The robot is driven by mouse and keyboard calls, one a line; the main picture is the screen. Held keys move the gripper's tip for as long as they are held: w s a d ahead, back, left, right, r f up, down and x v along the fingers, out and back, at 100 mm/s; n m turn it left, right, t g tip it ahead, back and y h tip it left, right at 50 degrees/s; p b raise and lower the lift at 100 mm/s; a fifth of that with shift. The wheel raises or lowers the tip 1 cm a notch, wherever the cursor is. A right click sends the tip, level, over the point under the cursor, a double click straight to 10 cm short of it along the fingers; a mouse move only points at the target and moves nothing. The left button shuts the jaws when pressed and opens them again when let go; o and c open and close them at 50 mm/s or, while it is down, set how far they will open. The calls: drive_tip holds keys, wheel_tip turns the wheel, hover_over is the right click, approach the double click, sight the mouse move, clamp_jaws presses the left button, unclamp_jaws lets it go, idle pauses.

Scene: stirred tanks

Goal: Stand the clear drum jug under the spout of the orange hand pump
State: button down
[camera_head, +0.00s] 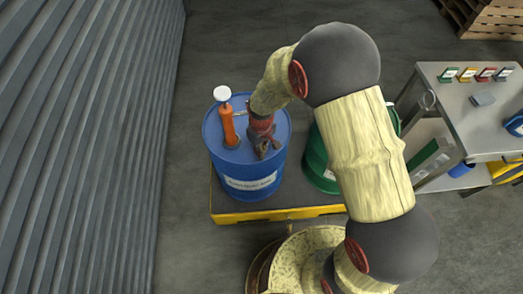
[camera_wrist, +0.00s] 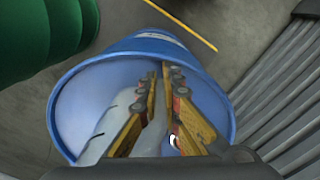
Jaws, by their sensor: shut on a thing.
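The orange hand pump (camera_head: 229,128) stands upright on the left part of the blue drum's lid (camera_head: 217,157), with a white knob on top. Its thin spout (camera_head: 240,113) points right, towards my wrist. My gripper (camera_head: 263,150) is low over the lid, right of the pump, pointing down. In the wrist view its fingers (camera_wrist: 163,82) are closed on a pale, see-through piece (camera_wrist: 155,132), apparently the clear drum jug. The jug's outline is faint against the blue lid. I cannot tell whether its base touches the lid. In the head view my gripper hides it.
A green drum (camera_head: 316,160) stands right of the blue one, partly behind my arm. Both are on a dark pallet with a yellow edge (camera_head: 240,216). A grey bench (camera_head: 460,105) with small coloured cards is at right. A corrugated wall (camera_head: 90,140) is at left.

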drive_tip(key=shift+f, duration=0.2)
drive_tip(key=c, duration=1.9)
unclamp_jaws()
wheel_tip(320, 180, up, 12)
drive_tip(key=shift+r, duration=0.1)
